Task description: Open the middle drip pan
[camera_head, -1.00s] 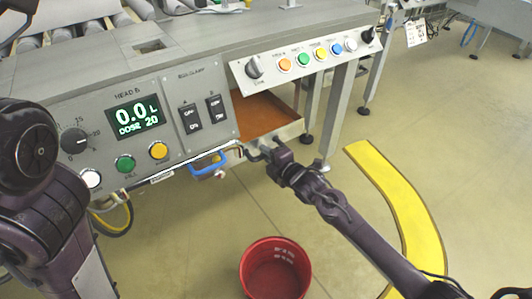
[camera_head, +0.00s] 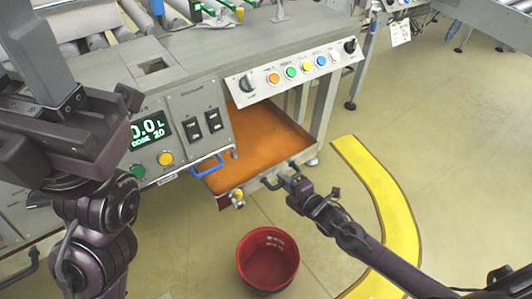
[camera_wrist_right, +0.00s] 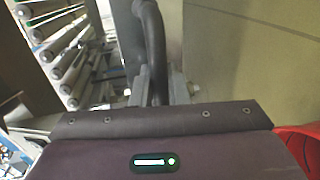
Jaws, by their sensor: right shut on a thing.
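The drip pan (camera_head: 262,150) is a shallow metal tray with an orange inside, pulled well out from under the grey machine. Its dark bar handle (camera_head: 268,184) is on the front wall. My right gripper (camera_head: 286,181) is shut on this handle; in the right wrist view the dark handle (camera_wrist_right: 152,45) runs up between the fingers. My left arm fills the left side of the head view, close to the camera; its fingers cannot be made out clearly.
A blue handle (camera_head: 207,166) and a yellow-knobbed valve (camera_head: 238,195) sit by the pan's left side. A red bucket (camera_head: 268,260) stands on the floor below. A yellow floor strip (camera_head: 385,200) curves at right. A button panel (camera_head: 297,70) overhangs the pan.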

